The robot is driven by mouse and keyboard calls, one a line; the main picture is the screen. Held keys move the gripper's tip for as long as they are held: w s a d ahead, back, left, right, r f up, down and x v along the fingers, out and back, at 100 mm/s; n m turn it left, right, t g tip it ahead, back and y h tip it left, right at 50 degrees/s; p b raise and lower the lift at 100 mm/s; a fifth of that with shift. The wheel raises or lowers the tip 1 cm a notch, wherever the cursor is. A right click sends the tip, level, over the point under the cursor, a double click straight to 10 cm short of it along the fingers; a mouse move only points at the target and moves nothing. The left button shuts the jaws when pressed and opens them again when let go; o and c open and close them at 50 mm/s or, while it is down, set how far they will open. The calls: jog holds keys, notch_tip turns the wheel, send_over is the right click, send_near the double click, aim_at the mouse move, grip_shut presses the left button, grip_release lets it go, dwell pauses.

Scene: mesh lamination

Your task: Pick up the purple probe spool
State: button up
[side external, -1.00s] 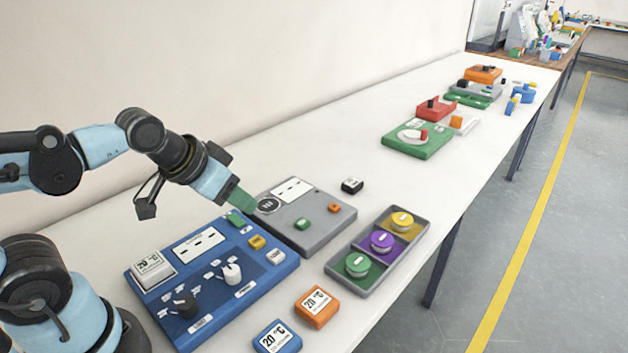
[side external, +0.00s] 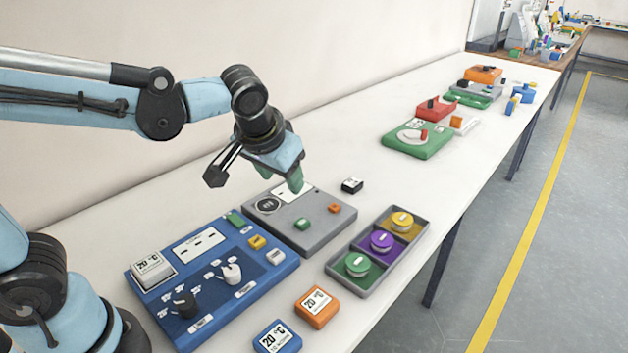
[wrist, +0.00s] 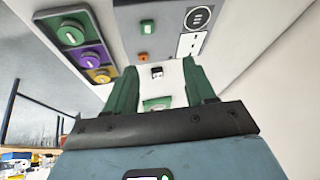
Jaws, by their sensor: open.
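The purple probe spool (side external: 382,241) sits in the middle compartment of a grey three-compartment tray (side external: 340,268), between a green spool (side external: 358,264) and a yellow spool (side external: 402,221). In the wrist view the purple spool (wrist: 90,60) is at the upper left, outside my fingers. My gripper (side external: 293,187) has green fingers and hangs above the back part of the grey device, apart from the tray. In the wrist view my gripper (wrist: 160,85) is open, with nothing held between its fingers.
A grey device (side external: 318,232) with green and orange buttons lies left of the tray. A blue control panel (side external: 215,318) is further left. Orange (side external: 316,306) and blue (side external: 278,337) 20 °C blocks lie in front. A small black block (side external: 352,185) stands behind the tray.

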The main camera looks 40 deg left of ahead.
jog(key=w+d+f+n+y, duration=0.1)
jog(key=w+d+n+y, duration=0.15)
jog(key=w+d, duration=0.35)
jog(key=n+t+y, duration=0.1)
jog(key=n+y, duration=0.3)
send_near(381, 237)
jog(key=r, duration=0.1)
jog(key=a+r, duration=0.1)
jog(key=r, duration=0.1)
jog(key=shift+s+a+r, duration=0.1)
jog(key=shift+r, duration=0.05)
jog(key=s+d+f+n+t+y, duration=0.1)
jog(key=s+d+f+n+y, duration=0.1)
jog(key=d+f+n, duration=0.3)
jog(key=w+a+f, duration=0.1)
jog(key=w+a, duration=0.1)
jog(key=a, duration=0.1)
jog(key=w+a+f+m, duration=0.1)
jog(key=a, duration=0.2)
jog(key=w+a+f+m, duration=0.1)
jog(key=w+a, duration=0.1)
jog(key=a, duration=0.1)
jog(key=shift+w+f+t, duration=0.3)
jog(key=shift+w, duration=0.05)
jog(key=shift+d, duration=0.1)
jog(key=c, duration=0.7)
jog(key=shift+r, duration=0.1)
